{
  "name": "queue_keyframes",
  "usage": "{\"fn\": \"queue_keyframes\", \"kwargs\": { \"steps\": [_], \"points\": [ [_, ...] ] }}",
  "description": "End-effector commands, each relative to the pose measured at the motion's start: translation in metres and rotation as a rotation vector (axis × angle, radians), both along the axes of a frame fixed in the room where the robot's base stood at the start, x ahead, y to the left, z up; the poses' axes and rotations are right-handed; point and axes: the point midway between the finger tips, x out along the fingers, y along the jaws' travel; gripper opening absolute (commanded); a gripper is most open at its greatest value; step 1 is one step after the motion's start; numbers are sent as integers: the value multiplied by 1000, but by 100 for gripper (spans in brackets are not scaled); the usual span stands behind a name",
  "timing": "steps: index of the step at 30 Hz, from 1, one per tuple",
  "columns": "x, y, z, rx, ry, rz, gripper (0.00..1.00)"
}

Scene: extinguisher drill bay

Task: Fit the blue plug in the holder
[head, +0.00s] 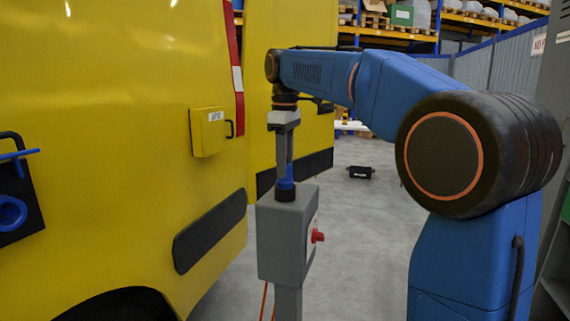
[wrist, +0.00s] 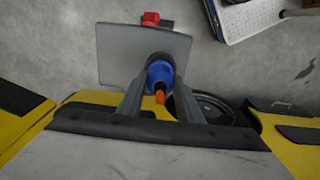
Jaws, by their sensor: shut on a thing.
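The blue plug (head: 286,182) is between the fingers of my gripper (head: 285,172), which points straight down and is shut on it. In the wrist view the plug (wrist: 153,73) is a blue round body with an orange tip, between the two grey fingers. A black round collar (head: 286,195), apparently the holder, sits on top of a grey box on a post. The plug stands upright directly over the collar, its lower end at or in it. How deep it sits cannot be told. The collar (wrist: 158,57) is partly hidden by the plug in the wrist view.
The grey box (head: 280,240) has a red knob (head: 317,236) on its right side. A yellow vehicle (head: 130,90) stands close on the left, with a black panel bearing a blue ring (head: 12,212). Open grey floor (head: 350,220) lies behind the post.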

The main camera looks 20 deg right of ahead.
Motion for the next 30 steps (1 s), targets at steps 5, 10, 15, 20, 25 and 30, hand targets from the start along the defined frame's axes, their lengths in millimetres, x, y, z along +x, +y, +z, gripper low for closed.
{"fn": "queue_keyframes", "kwargs": {
  "steps": [5, 10, 15, 20, 25, 30],
  "points": [
    [0, 0, 0, 0, 0, 0, 54],
    [0, 0, 0, 1, 1, 0, 54],
    [0, 0, 6, 0, 0, 0, 54],
    [1, 0, 28, 0, -3, 0, 54],
    [1, 0, 61, 0, -3, 0, 54],
    [1, 0, 91, 0, -1, 0, 54]
  ]
}}
